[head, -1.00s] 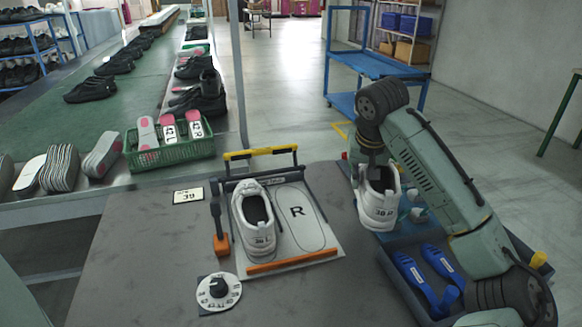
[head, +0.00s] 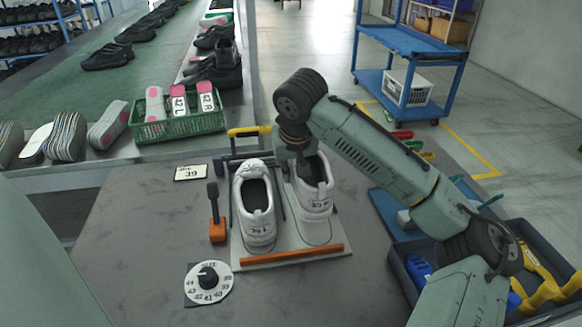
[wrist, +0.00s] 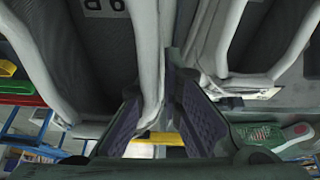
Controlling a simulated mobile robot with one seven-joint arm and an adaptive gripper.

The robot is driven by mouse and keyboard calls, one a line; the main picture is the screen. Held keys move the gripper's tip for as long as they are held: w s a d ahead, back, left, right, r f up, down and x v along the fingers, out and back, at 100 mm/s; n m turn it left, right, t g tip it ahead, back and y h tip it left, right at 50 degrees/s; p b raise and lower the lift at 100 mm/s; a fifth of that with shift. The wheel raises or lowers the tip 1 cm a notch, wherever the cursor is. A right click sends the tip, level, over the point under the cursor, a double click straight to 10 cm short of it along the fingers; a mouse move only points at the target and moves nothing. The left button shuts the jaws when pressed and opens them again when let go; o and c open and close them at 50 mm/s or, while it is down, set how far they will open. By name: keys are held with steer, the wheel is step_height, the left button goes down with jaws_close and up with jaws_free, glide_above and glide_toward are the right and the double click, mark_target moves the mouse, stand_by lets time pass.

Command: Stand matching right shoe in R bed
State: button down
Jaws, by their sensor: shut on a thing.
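A white shoe (head: 255,222) stands in the left bed of the fixture plate (head: 290,262). A second white shoe (head: 312,203), its heel label seeming to read 39, is over the R bed beside it. My gripper (head: 302,158) is shut on its upper rim near the front of the opening. In the wrist view the fingers (wrist: 160,122) pinch this shoe's wall (wrist: 148,50), with the other shoe (wrist: 235,40) close on the right. Part of the bed outline shows behind the heel. I cannot tell whether the sole touches the plate.
An orange bar (head: 292,254) edges the plate's front, and a yellow-topped frame (head: 250,131) stands behind. An orange-based lever (head: 217,228) is at the left. A dial (head: 208,283) and a 39 card (head: 191,173) lie on the table. A dark bin (head: 405,272) holds blue and yellow items at right.

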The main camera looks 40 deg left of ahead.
mark_target(291, 183)
steer(key=shift+f+b, duration=1.9)
steer(key=shift+f, duration=0.4)
steer(key=c, duration=1.7)
jaws_free()
steer(key=shift+r, duration=0.1)
step_height(291, 183, up, 10)
steer(key=p, duration=0.9)
